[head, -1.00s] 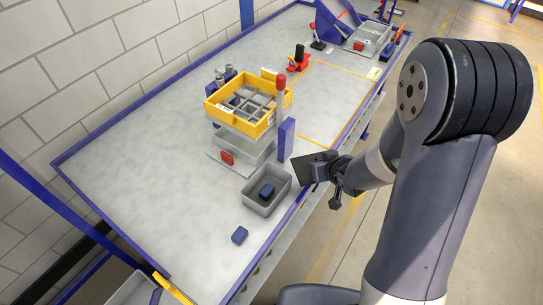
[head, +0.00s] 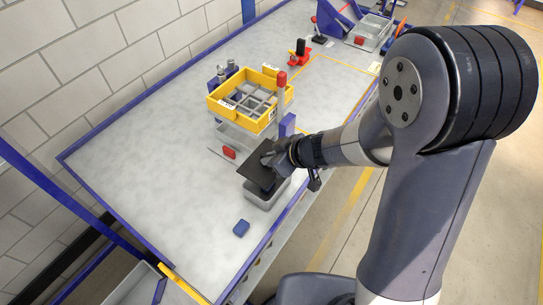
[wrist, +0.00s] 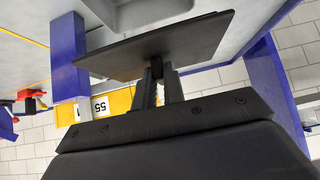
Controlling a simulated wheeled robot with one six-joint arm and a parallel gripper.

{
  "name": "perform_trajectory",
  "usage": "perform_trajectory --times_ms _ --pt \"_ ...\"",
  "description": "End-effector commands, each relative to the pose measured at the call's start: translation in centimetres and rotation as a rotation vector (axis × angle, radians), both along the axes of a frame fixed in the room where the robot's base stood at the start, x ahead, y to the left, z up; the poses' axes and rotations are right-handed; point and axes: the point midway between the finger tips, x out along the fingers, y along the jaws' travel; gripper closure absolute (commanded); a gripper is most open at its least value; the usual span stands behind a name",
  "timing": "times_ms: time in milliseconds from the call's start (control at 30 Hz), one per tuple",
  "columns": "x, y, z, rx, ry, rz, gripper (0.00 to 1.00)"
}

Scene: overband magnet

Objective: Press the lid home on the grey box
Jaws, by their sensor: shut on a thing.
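The grey box (head: 262,200) is an open-topped bin on the table near its right edge, below the yellow tray. My gripper (head: 270,170) is shut on the dark flat lid (head: 256,178) and holds it over the box, tilted in the head view. The lid hides most of the box's opening, and I cannot tell whether it touches the rim. In the wrist view the lid (wrist: 160,45) spreads out beyond the fingers of my gripper (wrist: 157,75), which grip it near its middle.
A blue block (head: 241,228) lies on the table in front of the box. A yellow divided tray (head: 222,110) stands behind, with a blue post (head: 287,125) and a red-topped post (head: 281,90) close by. The table's left part is clear.

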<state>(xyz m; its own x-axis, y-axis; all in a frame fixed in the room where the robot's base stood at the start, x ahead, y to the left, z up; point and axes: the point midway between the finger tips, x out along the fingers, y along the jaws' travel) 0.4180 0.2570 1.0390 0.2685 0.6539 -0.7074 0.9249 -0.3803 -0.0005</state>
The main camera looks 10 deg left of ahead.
Motion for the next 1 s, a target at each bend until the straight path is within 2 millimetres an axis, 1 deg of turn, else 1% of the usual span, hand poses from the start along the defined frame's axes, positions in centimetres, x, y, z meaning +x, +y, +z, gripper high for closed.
perform_trajectory --times_ms 200,367,567,800,1000 --pt "0.0 -0.1 0.0 -0.002 -0.001 -0.001 1.00" --pt "0.0 -0.1 -0.7 -0.002 0.000 -0.002 1.00" --pt "0.0 -0.1 -2.3 -0.002 0.001 -0.001 1.00" --pt "0.0 -0.1 -4.7 -0.003 0.001 -0.001 1.00" --pt "0.0 -0.1 -5.8 -0.002 0.000 -0.002 1.00"
